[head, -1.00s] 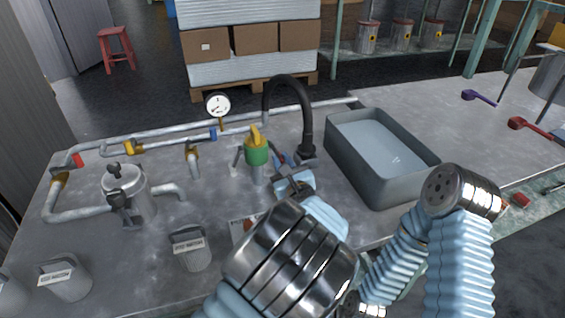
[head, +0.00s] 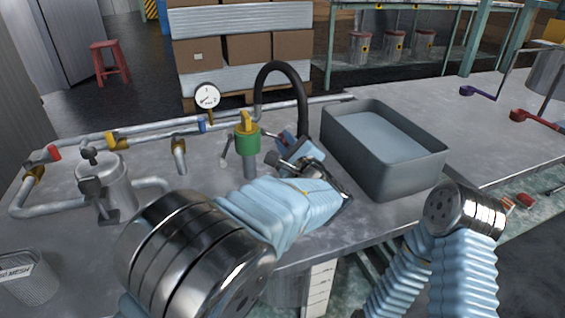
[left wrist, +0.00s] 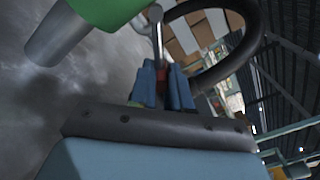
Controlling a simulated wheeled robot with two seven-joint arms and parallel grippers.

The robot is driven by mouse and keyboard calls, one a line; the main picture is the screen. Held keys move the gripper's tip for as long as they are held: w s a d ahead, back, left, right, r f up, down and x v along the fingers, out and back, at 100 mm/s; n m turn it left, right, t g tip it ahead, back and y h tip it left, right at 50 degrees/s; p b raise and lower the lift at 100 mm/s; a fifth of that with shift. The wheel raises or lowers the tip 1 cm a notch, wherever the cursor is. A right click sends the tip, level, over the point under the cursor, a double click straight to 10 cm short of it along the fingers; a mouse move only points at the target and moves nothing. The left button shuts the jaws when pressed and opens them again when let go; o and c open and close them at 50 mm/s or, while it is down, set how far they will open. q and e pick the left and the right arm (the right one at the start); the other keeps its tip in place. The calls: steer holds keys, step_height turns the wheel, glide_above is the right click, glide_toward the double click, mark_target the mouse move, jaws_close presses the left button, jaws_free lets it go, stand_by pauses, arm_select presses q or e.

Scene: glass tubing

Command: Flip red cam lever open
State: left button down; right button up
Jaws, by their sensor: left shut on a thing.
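A green fitting with a yellow top (head: 247,142) stands upright on the metal bench, with a metal arm (head: 225,155) slanting down at its left. My left gripper (head: 285,143) is just right of the fitting. In the left wrist view its blue fingers (left wrist: 163,88) are shut on the red end of the cam lever (left wrist: 162,74). The lever's bare metal shank runs up from between the fingers, beside the green body (left wrist: 105,10).
A black curved hose (head: 283,75) arches behind the gripper. A grey basin (head: 380,175) stands close on the right. A lidded metal pot (head: 105,185), pipes and a gauge (head: 207,97) are to the left. The bench between pot and fitting is mostly clear.

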arm_select(q)
steer(key=n+b, duration=0.1)
steer(key=r+n+b, duration=0.1)
steer(key=b, duration=0.1)
steer(key=n+b, duration=0.1)
steer(key=shift+w+d+r, duration=0.1)
steer(key=shift+d+r, duration=0.05)
steer(key=shift+d, duration=0.1)
steer(key=shift+d+r+n+b, duration=0.1)
steer(key=shift+r+n+b, duration=0.45)
steer(key=shift+n+b, duration=0.45)
steer(key=shift+r+n+b, duration=0.3)
steer(key=shift+b, duration=0.2)
steer(key=c, duration=1.1)
jaws_free()
steer(key=v, duration=1.3)
steer(key=shift+s, duration=0.35)
